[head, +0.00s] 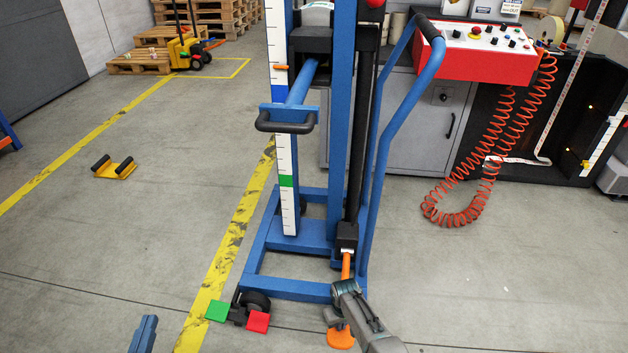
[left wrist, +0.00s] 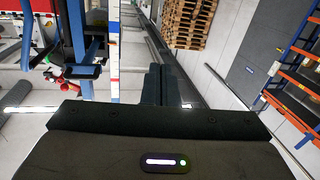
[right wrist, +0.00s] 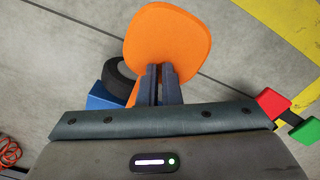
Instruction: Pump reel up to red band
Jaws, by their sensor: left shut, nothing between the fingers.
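A blue lifting stand (head: 345,120) bears a white scale post with a green band (head: 286,181) and a blue band (head: 279,93). An orange pointer (head: 281,67) sits above the blue band. An orange foot pedal (head: 341,338) on an orange lever is at the stand's base. My right gripper (head: 337,316) is at the pedal. In the right wrist view, its close-set fingers (right wrist: 158,82) overlap the orange pedal plate (right wrist: 168,38); whether they grip it is unclear. My left gripper (head: 145,330) is shut and empty, low at the left, apart from the stand.
Beside the base are a green foot tab (head: 217,311) and a red foot tab (head: 257,321). A red control box (head: 474,51) with a coiled orange cable stands right. A yellow piece with black rollers (head: 114,168) lies on open floor at left.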

